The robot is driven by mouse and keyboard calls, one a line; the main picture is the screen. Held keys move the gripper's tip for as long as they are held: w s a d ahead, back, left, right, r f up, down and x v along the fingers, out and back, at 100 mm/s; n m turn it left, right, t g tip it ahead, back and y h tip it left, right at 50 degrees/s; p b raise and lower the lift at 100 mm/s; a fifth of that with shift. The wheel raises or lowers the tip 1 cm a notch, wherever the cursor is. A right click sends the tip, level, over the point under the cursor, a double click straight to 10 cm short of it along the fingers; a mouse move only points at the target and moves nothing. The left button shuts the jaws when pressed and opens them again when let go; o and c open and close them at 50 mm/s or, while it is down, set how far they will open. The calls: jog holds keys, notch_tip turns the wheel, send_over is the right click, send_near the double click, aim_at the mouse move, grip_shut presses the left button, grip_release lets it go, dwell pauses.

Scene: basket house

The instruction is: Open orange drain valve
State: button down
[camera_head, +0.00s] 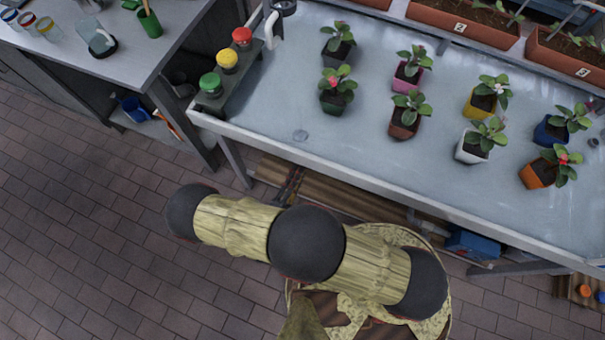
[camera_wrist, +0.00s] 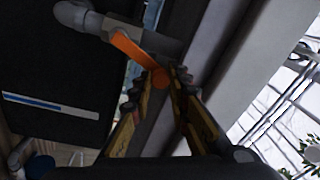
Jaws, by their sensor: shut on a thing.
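The orange drain valve (camera_wrist: 136,52) shows in the wrist view as an orange lever slanting down from a grey pipe, with its lower end between my fingertips. My gripper (camera_wrist: 170,84) is shut on that lower end, with one finger on either side. The lever slants across the pipe rather than lying along it. In the head view the valve cannot be seen, and my arm reaches low beside the front edge of the potting table (camera_head: 330,171).
In the wrist view the grey pipe (camera_wrist: 95,22) bends beside a black panel (camera_wrist: 60,82). In the head view, several potted plants stand on the table. Red, yellow and green buttons (camera_head: 227,62) sit at its left end. Brick floor (camera_head: 90,220) is clear at left.

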jog(key=shift+w+a+r+n+y+p, duration=0.15)
jog(key=shift+a+n, duration=0.3)
jog(key=shift+n, duration=0.4)
jog(key=shift+w+a+r+n+y+p, duration=0.15)
jog(key=shift+a+n, duration=0.3)
jog(key=shift+n, duration=0.45)
jog(key=shift+w+a+n+y+p, duration=0.1)
jog(key=shift+w+a+n, duration=0.1)
jog(key=shift+a+n, duration=0.45)
jog(key=shift+d+n, duration=0.1)
jog(key=shift+n, duration=0.2)
jog(key=c, duration=1.7)
grip_release()
jog(key=shift+d, duration=0.1)
